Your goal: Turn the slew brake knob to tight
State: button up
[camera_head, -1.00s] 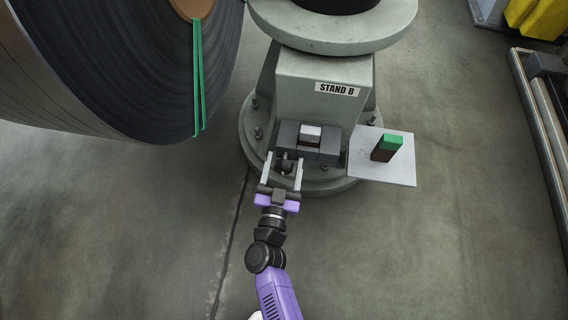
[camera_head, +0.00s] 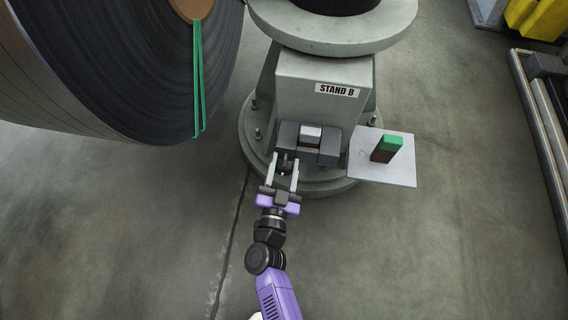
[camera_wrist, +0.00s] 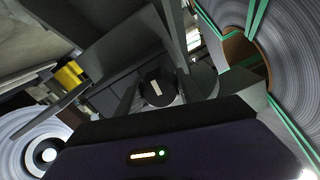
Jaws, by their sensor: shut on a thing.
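The slew brake knob (camera_head: 286,166) is a small dark round knob low on the front of the grey stand (camera_head: 320,95) labelled STAND B. In the wrist view the knob (camera_wrist: 158,88) is a black disc with a short white mark, which stands slightly tilted in that picture. My gripper (camera_head: 285,160) reaches up to the stand from below, its two pale fingers on either side of the knob and shut on it. The contact faces are too small to see clearly. No tight or loose label can be read.
A dark grey block with a light top (camera_head: 311,136) sits just above the knob. To its right, a pale plate (camera_head: 405,176) carries a green-topped brown block (camera_head: 388,147). A large strip coil (camera_head: 120,70) with green bands fills the upper left. The floor around my arm is clear.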

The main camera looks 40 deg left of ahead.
aim_at(283, 172)
jog(key=m, duration=0.4)
jog(key=shift+b, duration=0.3)
jog(key=m+b, duration=0.1)
jog(key=m, duration=0.3)
jog(key=m+b, duration=0.1)
jog(key=m, duration=0.3)
jog(key=shift+f+m, duration=0.1)
jog(key=shift+m, duration=0.2)
jog(key=shift+m+b, duration=0.8)
jog(key=shift+m, duration=1.2)
jog(key=o, duration=1.4)
jog(key=shift+p+v, duration=0.8)
jog(key=shift+v, duration=3.2)
